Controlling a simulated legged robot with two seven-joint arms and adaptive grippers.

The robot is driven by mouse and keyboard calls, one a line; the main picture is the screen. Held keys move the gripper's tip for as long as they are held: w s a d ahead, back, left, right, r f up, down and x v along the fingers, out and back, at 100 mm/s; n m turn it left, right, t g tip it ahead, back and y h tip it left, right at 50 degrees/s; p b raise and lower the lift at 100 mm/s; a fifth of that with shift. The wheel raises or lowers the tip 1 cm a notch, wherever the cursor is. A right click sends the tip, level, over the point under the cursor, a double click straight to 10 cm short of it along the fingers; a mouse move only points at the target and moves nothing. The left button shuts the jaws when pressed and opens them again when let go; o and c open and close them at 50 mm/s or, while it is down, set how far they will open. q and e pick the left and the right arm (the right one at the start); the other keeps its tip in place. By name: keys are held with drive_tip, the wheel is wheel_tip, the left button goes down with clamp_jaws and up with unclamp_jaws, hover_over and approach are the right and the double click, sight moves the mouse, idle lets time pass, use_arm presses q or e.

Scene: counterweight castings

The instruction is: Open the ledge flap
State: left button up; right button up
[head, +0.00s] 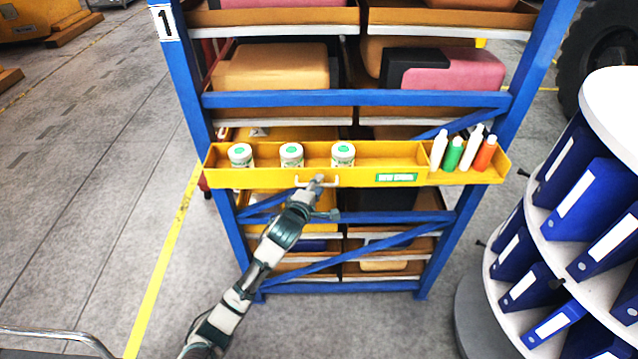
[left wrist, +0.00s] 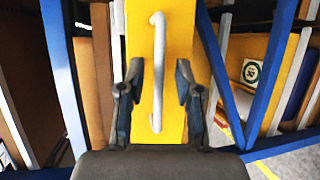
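A yellow ledge tray (head: 384,156) is fixed across the blue rack. Its yellow front flap (head: 250,179) stands upright, with a silver bar handle (head: 300,182) and a green label at its right. The flap also fills the middle of the left wrist view (left wrist: 181,35), with the handle (left wrist: 158,60) upright there. My left gripper (head: 317,183) is at the handle. In the left wrist view the gripper (left wrist: 157,88) is open, with one finger on each side of the handle and gaps between. My right gripper is not in view.
Three white jars with green lids (head: 291,155) stand in the tray's left part; several bottles (head: 454,153) stand in its right compartment. The blue rack (head: 355,99) holds castings. A round white shelf with blue binders (head: 580,190) stands at right.

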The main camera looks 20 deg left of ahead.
use_arm(q)
drive_tip(key=shift+w+a+f, duration=0.1)
drive_tip(key=shift+w+a, duration=0.2)
drive_tip(key=shift+w, duration=0.1)
drive_tip(key=shift+a, duration=0.15)
drive_tip(key=c, duration=0.6)
drive_tip(key=shift+d, duration=0.3)
clamp_jaws()
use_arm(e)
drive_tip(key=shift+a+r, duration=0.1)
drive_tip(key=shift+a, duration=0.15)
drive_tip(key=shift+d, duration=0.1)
use_arm(q)
drive_tip(key=shift+s+f, duration=0.1)
drive_tip(key=shift+f, duration=0.05)
